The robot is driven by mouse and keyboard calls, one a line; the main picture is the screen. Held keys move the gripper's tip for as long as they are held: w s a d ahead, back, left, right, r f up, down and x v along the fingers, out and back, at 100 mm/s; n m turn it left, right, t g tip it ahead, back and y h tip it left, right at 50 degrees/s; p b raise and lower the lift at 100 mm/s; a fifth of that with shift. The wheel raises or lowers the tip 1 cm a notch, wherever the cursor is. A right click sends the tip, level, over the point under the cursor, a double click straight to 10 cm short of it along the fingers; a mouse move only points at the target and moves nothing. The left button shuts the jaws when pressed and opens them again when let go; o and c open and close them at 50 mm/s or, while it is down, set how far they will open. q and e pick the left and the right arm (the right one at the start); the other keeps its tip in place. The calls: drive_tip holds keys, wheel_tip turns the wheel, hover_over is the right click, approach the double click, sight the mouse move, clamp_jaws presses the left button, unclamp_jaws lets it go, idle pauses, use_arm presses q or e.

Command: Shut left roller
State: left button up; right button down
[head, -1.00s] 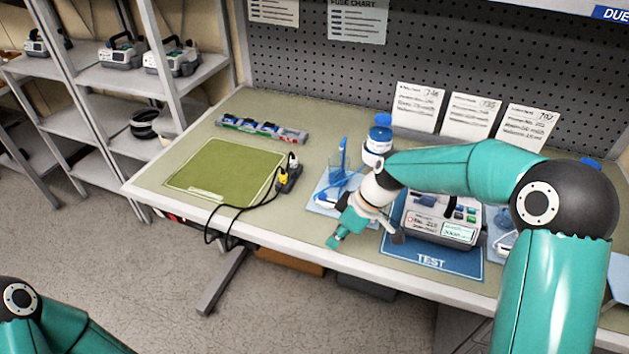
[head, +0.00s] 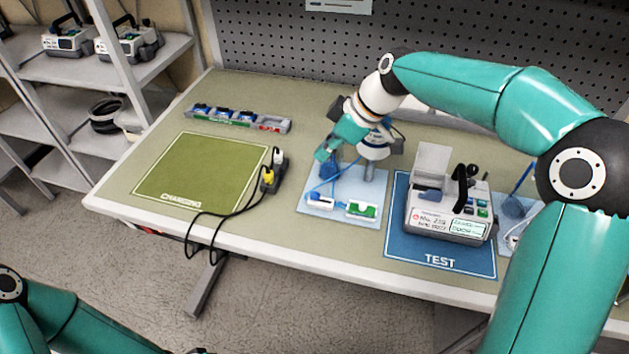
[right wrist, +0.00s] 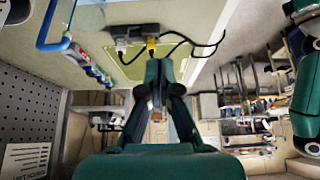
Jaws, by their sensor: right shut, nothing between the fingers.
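The left light-blue tray (head: 309,209) lies between the charging mat and the test mat. A white and blue clamp-like piece (head: 320,202) sits on its front part, joined to blue tubing; it may be the left roller, but its wheel is too small to read. A green and white piece (head: 361,210) lies right of it. My right gripper (head: 322,153) is shut and empty above the tray's back part, behind and above both pieces, touching neither. Its closed fingers show in the right wrist view (right wrist: 158,66). My left gripper is out of view; only my left arm shows.
A pump (head: 450,218) with a raised white flap stands on the blue test mat (head: 425,258). The green charging mat (head: 200,170) is bare. A power strip with black cord (head: 272,172) lies left of the tray. A grey battery rack (head: 236,120) stands behind.

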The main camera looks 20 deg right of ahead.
drive_tip(key=p, duration=0.2)
hover_over(312, 193)
drive_tip(key=w+a, duration=0.1)
drive_tip(key=a, duration=0.1)
wheel_tip(312, 193, down, 8)
drive_tip(key=f, duration=0.1)
drive_tip(key=d, duration=0.1)
drive_tip(key=f+p, duration=0.1)
drive_tip(key=shift+s+d+f, duration=0.25)
drive_tip(key=shift+d+f, duration=0.05)
drive_tip(key=shift+s+d+f, duration=0.2)
drive_tip(key=shift+f, duration=0.25)
